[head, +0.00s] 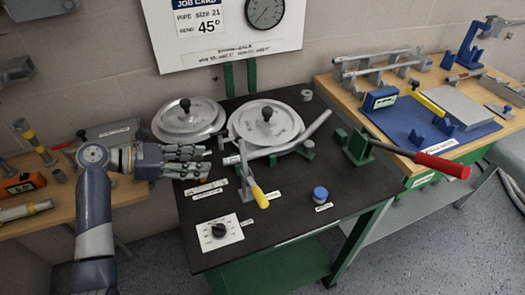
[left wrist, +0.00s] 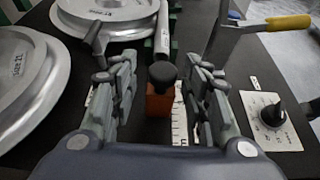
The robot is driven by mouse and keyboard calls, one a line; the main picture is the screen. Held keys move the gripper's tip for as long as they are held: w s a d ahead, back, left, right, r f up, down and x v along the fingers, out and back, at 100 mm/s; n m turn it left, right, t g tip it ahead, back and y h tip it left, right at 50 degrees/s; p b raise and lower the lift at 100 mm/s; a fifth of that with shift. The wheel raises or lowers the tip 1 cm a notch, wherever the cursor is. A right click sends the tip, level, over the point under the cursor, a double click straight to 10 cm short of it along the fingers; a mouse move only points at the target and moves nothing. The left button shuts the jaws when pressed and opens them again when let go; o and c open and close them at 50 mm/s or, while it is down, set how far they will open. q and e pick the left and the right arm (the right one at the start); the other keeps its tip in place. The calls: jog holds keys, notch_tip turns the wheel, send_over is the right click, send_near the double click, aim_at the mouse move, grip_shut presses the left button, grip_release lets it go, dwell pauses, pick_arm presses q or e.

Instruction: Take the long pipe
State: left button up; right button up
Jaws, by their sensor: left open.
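A long silver pipe (head: 262,152) lies across the dark bench, in front of the front bending disc, and angles upward at its right end. It also shows in the left wrist view (left wrist: 162,32), running away from me beyond a black knob. My left gripper (head: 205,161) is open, just left of the pipe's near end. In the left wrist view its fingers (left wrist: 162,95) stand apart on both sides of an orange block with a black knob (left wrist: 161,75). I see no pipe between the fingers. My right gripper is not in view.
Two round metal discs (head: 188,117) stand at the back of the bench. A yellow-handled lever (head: 259,196), a blue cap (head: 320,194) and a dial plate (head: 219,232) are in front. A red-handled green tool (head: 358,147) stands right. The bench's front right is clear.

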pick_arm(q)
jog(key=shift+w+d+f, duration=0.2)
jog(key=shift+d, duration=0.4)
jog(key=shift+w+d+f, duration=0.1)
jog(key=shift+w+d, duration=0.05)
jog(key=shift+d, duration=0.15)
jog(key=x, duration=0.4)
jog(key=shift+d+p, duration=0.25)
jog(key=shift+p, duration=0.1)
jog(key=shift+w+d, duration=0.2)
jog(key=shift+d, duration=0.15)
jog(key=shift+a, duration=0.1)
grip_shut()
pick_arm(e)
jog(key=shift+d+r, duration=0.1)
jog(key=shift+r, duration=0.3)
